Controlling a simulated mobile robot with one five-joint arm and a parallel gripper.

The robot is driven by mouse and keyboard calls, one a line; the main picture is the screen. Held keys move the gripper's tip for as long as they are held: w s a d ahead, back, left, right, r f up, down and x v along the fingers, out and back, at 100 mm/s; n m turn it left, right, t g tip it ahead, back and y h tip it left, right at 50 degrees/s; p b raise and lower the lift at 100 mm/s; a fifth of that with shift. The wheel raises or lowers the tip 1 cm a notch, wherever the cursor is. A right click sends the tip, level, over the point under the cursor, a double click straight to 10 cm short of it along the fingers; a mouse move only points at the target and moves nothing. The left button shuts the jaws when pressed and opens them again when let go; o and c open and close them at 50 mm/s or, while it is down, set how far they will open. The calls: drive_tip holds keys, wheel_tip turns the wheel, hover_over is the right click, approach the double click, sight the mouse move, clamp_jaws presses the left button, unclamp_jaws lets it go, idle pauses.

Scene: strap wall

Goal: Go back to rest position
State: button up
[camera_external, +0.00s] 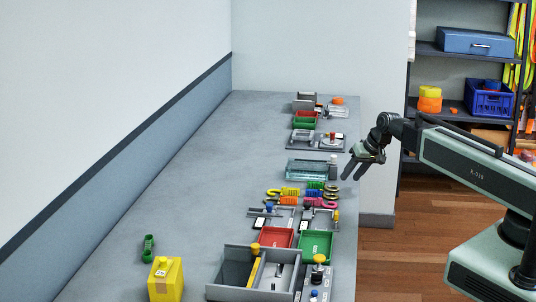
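My gripper (353,170) is at the end of my arm, at the right edge of the long grey table (160,170). It hangs above the table edge, to the right of a clear glass-like tray (305,168). Its two fingers point down and left and show a gap between them. Nothing shows between the fingers.
Several items line the table's right side: coloured hooks (290,193), a red tray (276,238), a green tray (316,246) and a grey divided box (233,270). A yellow box (166,279) stands front left. Shelves (425,75) stand behind my arm.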

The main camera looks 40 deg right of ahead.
drive_tip(key=s+d+f+n+g+h, duration=0.1)
drive_tip(key=s+d+f+n+h, duration=0.1)
drive_tip(key=s+d, duration=0.4)
drive_tip(key=s+a+f+g+b, duration=0.1)
drive_tip(key=s+a+g, duration=0.4)
drive_tip(key=s+a, duration=0.5)
drive_tip(key=shift+s+a+f+n+y, duration=0.35)
drive_tip(key=shift+a+f, duration=0.2)
drive_tip(key=shift+f, duration=0.35)
